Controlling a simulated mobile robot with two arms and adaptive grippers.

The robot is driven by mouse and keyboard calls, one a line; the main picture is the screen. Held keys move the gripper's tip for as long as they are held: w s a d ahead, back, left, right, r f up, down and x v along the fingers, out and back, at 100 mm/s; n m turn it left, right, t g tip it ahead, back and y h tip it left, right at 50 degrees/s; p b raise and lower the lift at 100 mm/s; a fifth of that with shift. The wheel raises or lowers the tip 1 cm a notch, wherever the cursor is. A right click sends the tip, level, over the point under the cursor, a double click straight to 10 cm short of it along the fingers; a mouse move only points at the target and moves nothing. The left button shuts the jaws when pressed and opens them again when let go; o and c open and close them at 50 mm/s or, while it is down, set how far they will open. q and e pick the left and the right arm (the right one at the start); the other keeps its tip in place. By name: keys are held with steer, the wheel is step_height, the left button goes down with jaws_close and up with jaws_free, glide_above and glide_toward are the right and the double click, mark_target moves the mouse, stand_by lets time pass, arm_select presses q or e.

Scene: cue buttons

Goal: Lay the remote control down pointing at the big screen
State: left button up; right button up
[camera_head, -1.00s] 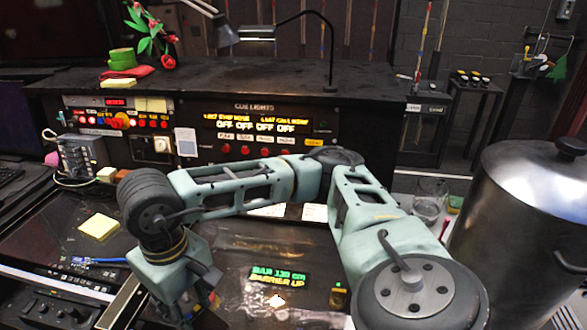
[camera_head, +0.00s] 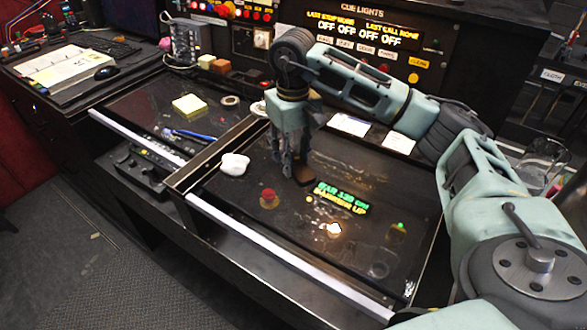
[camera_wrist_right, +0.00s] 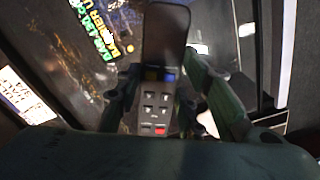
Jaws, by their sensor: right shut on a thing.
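The remote control (camera_wrist_right: 154,112) is a dark slab with grey buttons and one red button, seen in the right wrist view. My right gripper (camera_wrist_right: 158,88) is shut on it, one finger on each side. In the head view my right gripper (camera_head: 292,165) points down over the dark glossy desk panel, with the dark end of the remote (camera_head: 304,173) at its fingertips. I cannot tell whether the remote touches the panel. A dark monitor (camera_head: 128,18) is cut off at the top left; I cannot tell whether it is the big screen. My left gripper is not in view.
The panel (camera_head: 230,190) carries a white crumpled lump (camera_head: 235,164), a red button (camera_head: 268,196) and lit green text (camera_head: 341,197). Left of it are yellow notes (camera_head: 189,106) and a blue pen (camera_head: 194,135). A cue-light console (camera_head: 385,50) stands behind. A glass (camera_head: 541,165) is at right.

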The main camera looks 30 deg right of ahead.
mark_target(293, 160)
steer(key=shift+f, duration=0.35)
step_height(293, 160, down, 4)
steer(key=b, duration=0.2)
steer(key=shift+r+b, duration=0.25)
steer(key=shift+b, duration=0.15)
steer(key=shift+r, duration=0.1)
steer(key=o, duration=1.2)
